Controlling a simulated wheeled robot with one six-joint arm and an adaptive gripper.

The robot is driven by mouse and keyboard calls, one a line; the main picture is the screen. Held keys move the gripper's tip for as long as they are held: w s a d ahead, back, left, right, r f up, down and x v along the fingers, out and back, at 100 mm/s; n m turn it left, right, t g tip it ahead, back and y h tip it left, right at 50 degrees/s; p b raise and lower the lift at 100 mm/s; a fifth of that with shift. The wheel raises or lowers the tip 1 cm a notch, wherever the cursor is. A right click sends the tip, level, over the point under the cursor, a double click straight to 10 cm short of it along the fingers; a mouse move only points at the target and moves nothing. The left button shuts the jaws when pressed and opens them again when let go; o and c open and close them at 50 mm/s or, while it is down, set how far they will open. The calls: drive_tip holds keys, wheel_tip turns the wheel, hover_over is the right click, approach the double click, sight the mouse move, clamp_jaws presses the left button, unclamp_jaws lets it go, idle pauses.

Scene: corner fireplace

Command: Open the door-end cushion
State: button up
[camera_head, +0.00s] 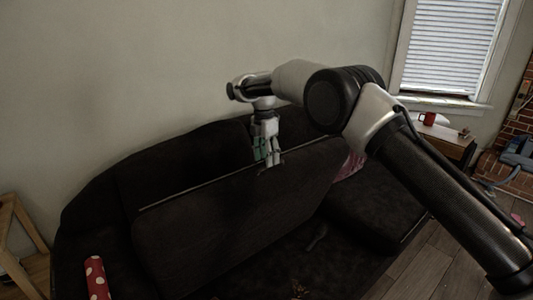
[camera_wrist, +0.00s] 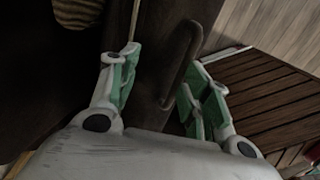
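A dark sofa cushion (camera_head: 235,225) stands tilted up from the seat, with its long upper edge running from lower left to upper right. A second dark seat cushion (camera_head: 375,208) lies flat at the right; I cannot tell from the frames which is the door end. My gripper (camera_head: 268,156) is at the raised cushion's upper edge, pointing down. In the wrist view my gripper's (camera_wrist: 163,78) green-padded fingers are apart. A dark curved handle (camera_wrist: 186,58) shows between them, nearer the right finger. I see no clear grip on it.
The sofa back (camera_head: 170,165) rises behind the cushion against the wall. A red spotted item (camera_head: 97,278) is at the left armrest, and pink cloth (camera_head: 350,165) lies behind my arm. A side table (camera_head: 450,140) with a red mug (camera_head: 428,118) stands right. Floor (camera_head: 425,270) shows at lower right.

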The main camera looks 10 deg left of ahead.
drive_tip(key=o, duration=0.6)
drive_tip(key=shift+a+f, duration=0.1)
drive_tip(key=shift+f, duration=0.85)
drive_tip(key=r, duration=0.7)
drive_tip(key=w+a+r, duration=0.1)
drive_tip(key=r, duration=0.3)
drive_tip(key=c, duration=0.6)
drive_tip(key=shift+s+d+r, duration=0.1)
drive_tip(key=shift+d+r, duration=0.05)
drive_tip(key=shift+r, duration=0.55)
